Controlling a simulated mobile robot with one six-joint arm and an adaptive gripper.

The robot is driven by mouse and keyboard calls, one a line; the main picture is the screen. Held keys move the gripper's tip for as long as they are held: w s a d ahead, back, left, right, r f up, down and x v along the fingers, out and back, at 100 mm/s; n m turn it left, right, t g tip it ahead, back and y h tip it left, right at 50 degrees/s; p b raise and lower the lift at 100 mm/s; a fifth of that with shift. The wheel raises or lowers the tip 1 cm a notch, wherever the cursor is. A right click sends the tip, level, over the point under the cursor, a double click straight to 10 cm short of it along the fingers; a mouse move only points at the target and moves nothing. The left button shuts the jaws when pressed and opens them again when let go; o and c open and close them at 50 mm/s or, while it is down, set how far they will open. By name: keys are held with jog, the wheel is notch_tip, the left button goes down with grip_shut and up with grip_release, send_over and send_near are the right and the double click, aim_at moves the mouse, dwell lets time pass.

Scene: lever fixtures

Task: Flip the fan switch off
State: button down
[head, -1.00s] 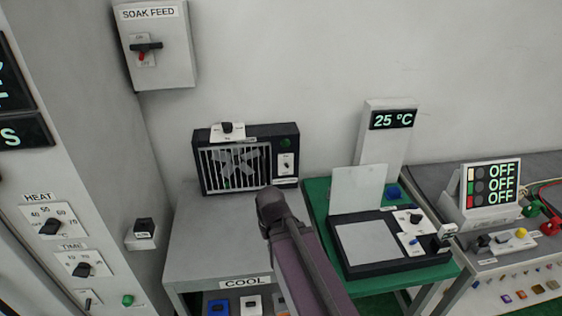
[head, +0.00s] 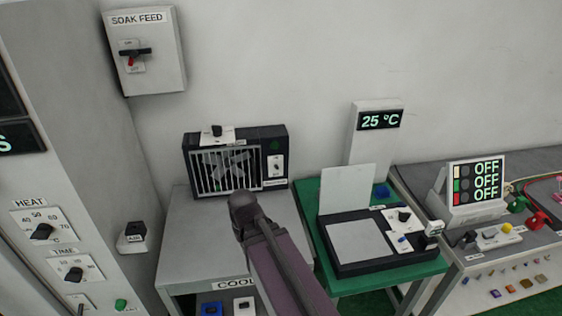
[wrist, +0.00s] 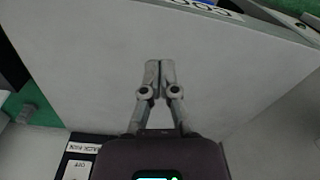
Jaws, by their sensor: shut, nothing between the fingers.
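The fan (head: 226,171) is a black box with a pale grille, standing at the back of the grey table. Its white switch plate (head: 277,166), with a small dark switch, is on the right of its front; I cannot read the switch's position. A dim green lamp sits above the plate. In the head view my arm reaches up in front of the fan and hides my fingers. In the wrist view my gripper (wrist: 153,72) is shut and empty over the grey tabletop (wrist: 85,70). A white plate marked OFF (wrist: 77,170) shows at that view's lower left, apart from the fingers.
A black knob on a white plate (head: 217,133) sits atop the fan. A green table (head: 310,215) with a black device (head: 345,262) stands right of the grey table. A tall grey cabinet (head: 75,130) stands at left.

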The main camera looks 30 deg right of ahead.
jog(key=w+d+r+m+t+y+p, duration=0.1)
jog(key=w+d+r+m+t+p, duration=0.1)
jog(key=w+d+r+p, duration=0.3)
jog(key=w+d+r+m+t+y+p, duration=0.1)
jog(key=w+d+r+p, duration=0.4)
jog(key=d, duration=0.9)
jog(key=w+d+r+m+t+y+p, duration=0.1)
jog(key=w+d+r+m+p, duration=0.3)
jog(key=w+d+r, duration=0.6)
jog(key=shift+w+t+p, duration=0.45)
jog(key=shift+t+p, duration=0.45)
jog(key=shift+p, duration=0.2)
jog(key=shift+f, duration=0.2)
jog(key=b, duration=0.9)
send_over(278, 166)
jog(key=d, duration=0.4)
jog(key=f, duration=0.8)
jog(key=shift+a+f, duration=0.1)
jog(key=shift+a, duration=0.1)
jog(key=shift+s+a+f+b, duration=0.15)
jog(key=shift+a+f+b, duration=0.4)
jog(key=shift+a+f, duration=0.15)
jog(key=shift+s+a+f+b, duration=0.15)
jog(key=shift+a+f+b, duration=0.4)
jog(key=shift+f, duration=0.1)
jog(key=shift+a, duration=0.15)
jog(key=shift+s+d+f, duration=0.1)
jog(key=shift+d, duration=0.1)
